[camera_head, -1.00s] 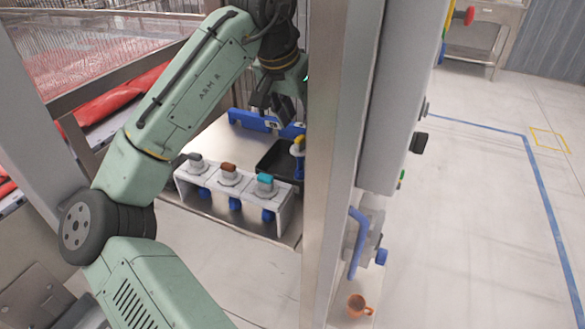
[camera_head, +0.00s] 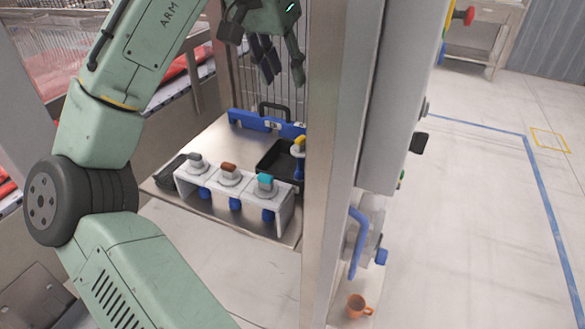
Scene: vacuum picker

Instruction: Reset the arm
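My arm, pale green, rises at the left and bends over toward the top of the view. My gripper (camera_head: 283,76) hangs at the top middle, above the metal table (camera_head: 165,178). Its dark fingers point down and stand apart, with nothing seen between them. It is clear of the things on the table. The upper part of my arm is cut off by the picture's top edge.
A white stand with several coloured-top valves (camera_head: 232,184) sits at the table's front. Behind it are a black tray (camera_head: 272,160) and a blue level (camera_head: 248,121). A steel post (camera_head: 330,180) stands close on the right. An orange mug (camera_head: 357,306) is at lower right.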

